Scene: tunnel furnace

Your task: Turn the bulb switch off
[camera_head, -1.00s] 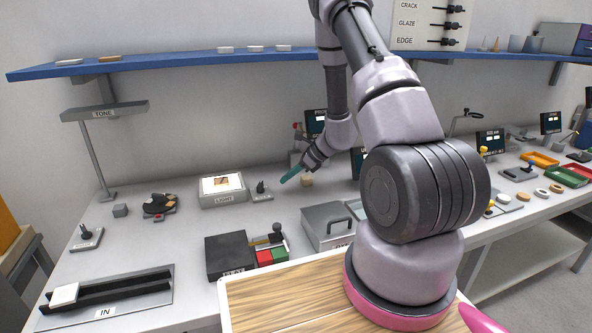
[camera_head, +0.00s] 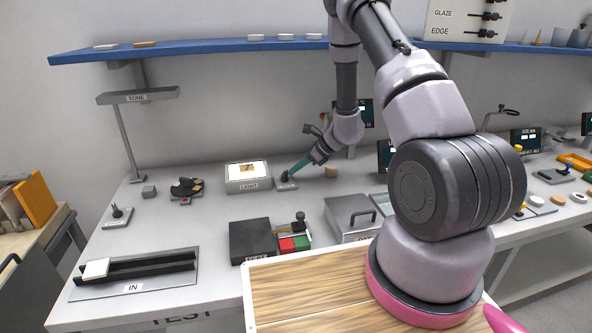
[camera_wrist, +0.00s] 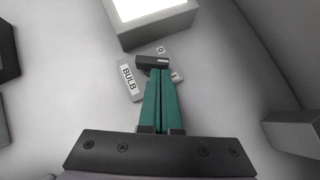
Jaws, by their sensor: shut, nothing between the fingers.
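The bulb switch (camera_wrist: 131,80) is a small grey plate labelled BULB with a dark lever (camera_wrist: 152,61). In the wrist view its markings, a 0 on the far side and a second mark on the near side, lie around the lever. My gripper (camera_wrist: 158,72) has green fingers, shut and empty, with the tips at the lever; they seem to touch it. In the head view the switch (camera_head: 284,184) sits right of the light box (camera_head: 248,182), and my gripper (camera_head: 294,173) reaches it from the right. The fingers hide part of the switch base.
The lit light box (camera_wrist: 150,22) stands just beyond the switch. Another lever switch (camera_head: 117,216) is at the far left. A grey lidded box (camera_head: 350,218) and a dark block (camera_head: 252,241) stand nearer.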

